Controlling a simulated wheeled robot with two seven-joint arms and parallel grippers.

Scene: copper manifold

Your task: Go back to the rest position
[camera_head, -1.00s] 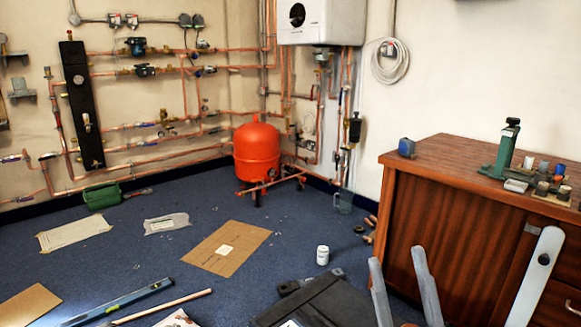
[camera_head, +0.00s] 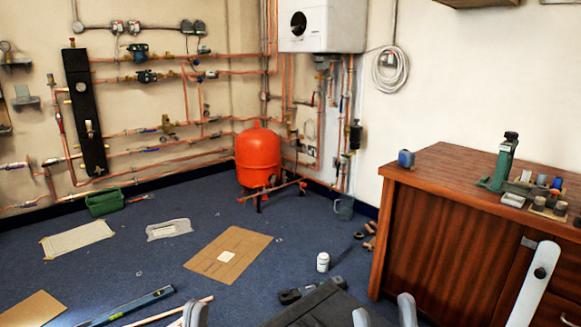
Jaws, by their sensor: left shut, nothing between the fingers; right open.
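My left gripper (camera_head: 195,314) shows at the bottom edge, left of centre, as grey fingertips held together with nothing between them. Its lower part is cut off by the frame. My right gripper (camera_head: 384,312) shows at the bottom edge, right of centre. Its two grey fingers stand apart and hold nothing. It appears in front of the dark case and left of the wooden cabinet.
The wooden cabinet (camera_head: 430,235) stands at the right with a green tool (camera_head: 499,165) on top. A black case (camera_head: 335,305) lies low in the middle. A red tank (camera_head: 258,158), cardboard sheet (camera_head: 228,255), white tub (camera_head: 322,262) and level (camera_head: 128,307) are on the blue floor.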

